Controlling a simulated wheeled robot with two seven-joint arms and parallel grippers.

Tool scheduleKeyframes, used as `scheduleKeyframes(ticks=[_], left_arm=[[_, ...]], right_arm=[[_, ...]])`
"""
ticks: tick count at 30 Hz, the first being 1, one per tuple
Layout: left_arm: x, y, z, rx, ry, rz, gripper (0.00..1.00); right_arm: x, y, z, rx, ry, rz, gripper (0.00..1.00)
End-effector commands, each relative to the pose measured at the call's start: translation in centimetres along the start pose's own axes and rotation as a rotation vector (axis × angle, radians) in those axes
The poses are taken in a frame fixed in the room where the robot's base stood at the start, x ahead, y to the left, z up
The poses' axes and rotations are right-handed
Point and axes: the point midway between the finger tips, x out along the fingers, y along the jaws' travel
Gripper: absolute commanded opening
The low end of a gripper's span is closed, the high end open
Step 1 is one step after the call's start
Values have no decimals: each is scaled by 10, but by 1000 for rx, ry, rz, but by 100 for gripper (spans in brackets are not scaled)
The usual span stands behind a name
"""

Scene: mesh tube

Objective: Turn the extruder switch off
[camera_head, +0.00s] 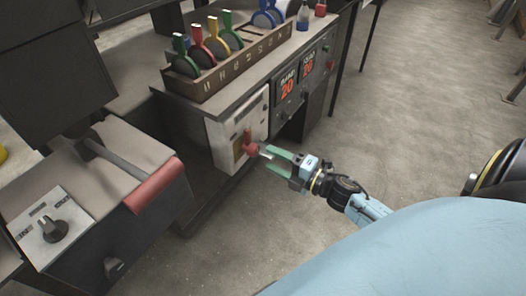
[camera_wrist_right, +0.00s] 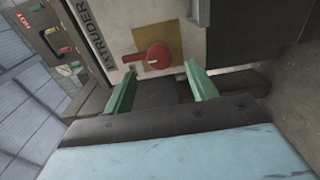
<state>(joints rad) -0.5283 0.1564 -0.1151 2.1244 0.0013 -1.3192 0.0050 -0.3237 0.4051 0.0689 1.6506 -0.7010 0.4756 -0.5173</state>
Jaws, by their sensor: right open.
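The extruder switch is a red rotary handle (camera_wrist_right: 148,56) on a brass-coloured plate (camera_wrist_right: 172,42), on a pale panel marked EXTRUDER. In the head view the red handle (camera_head: 249,143) is on the front of the white box (camera_head: 224,138) below the bench top. My right gripper (camera_head: 268,157) is open, with its green fingers close to the handle. In the right wrist view the two fingertips (camera_wrist_right: 160,74) are spread apart below the handle, with nothing between them. I cannot tell from these views whether a finger touches the handle. My left gripper is not in view.
A dark rack (camera_head: 238,62) with several coloured-handled tools stands on the bench. A control panel with red number displays (camera_head: 288,88) is right of the switch box.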

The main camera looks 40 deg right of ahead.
Motion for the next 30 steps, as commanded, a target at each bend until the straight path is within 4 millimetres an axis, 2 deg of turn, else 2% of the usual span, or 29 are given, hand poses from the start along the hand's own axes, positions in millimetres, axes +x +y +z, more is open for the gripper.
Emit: scheduleKeyframes(ticks=[1, 6, 12, 17, 30], left_arm=[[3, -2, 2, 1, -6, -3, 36], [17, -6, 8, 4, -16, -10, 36], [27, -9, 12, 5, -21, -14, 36], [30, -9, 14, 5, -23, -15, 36], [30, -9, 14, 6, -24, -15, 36]], right_arm=[[-13, 1, -1, 2, -1, -3, 57], [-49, 1, 0, 2, -1, -3, 57], [-75, 1, 0, 1, 0, 0, 57], [-81, 1, 0, -1, 1, 2, 57], [-81, 0, 0, -1, 1, 1, 57]])
